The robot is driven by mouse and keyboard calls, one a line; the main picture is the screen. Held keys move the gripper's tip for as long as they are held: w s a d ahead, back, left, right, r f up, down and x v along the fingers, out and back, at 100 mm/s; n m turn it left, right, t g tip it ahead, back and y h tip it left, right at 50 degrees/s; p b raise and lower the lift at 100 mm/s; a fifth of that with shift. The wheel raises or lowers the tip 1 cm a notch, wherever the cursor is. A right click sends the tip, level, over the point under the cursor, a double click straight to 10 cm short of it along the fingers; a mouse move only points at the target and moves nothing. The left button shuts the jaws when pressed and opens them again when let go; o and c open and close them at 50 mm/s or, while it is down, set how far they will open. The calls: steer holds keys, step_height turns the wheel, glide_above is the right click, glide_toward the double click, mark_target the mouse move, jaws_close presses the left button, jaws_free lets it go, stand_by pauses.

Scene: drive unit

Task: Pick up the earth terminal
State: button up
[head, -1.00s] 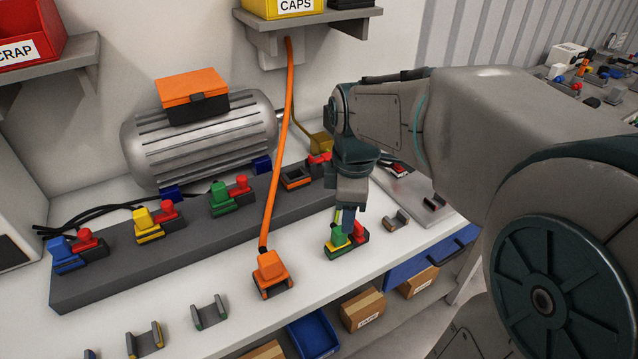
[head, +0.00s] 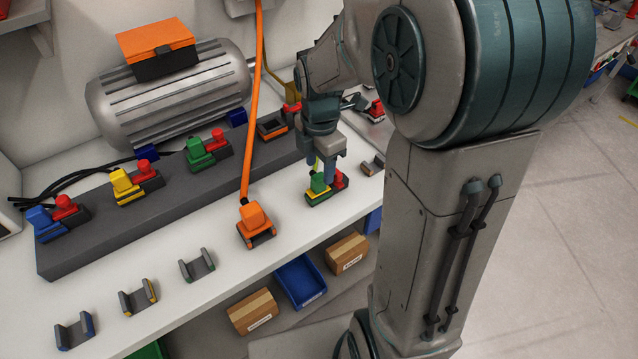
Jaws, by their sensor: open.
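The earth terminal, a green and yellow block (head: 318,188) with a red knob (head: 338,178) on a dark base, stands on the white bench near its front edge. My gripper (head: 325,172) points down right over it, with the fingers at the green and yellow part. The jaws are open. The fingers hide part of the block's top, and I cannot tell whether they touch it.
An orange plug (head: 254,220) on an orange cable stands to the left. Behind runs a grey rail (head: 80,252) with blue, yellow and green terminals. Empty cradles (head: 197,266) line the front edge. A ribbed motor (head: 170,92) stands at the back.

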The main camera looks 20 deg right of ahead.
mark_target(318, 176)
steer(key=shift+a+f+p, duration=0.15)
steer(key=shift+f+p, duration=0.15)
steer(key=shift+f, duration=2.45)
jaws_close()
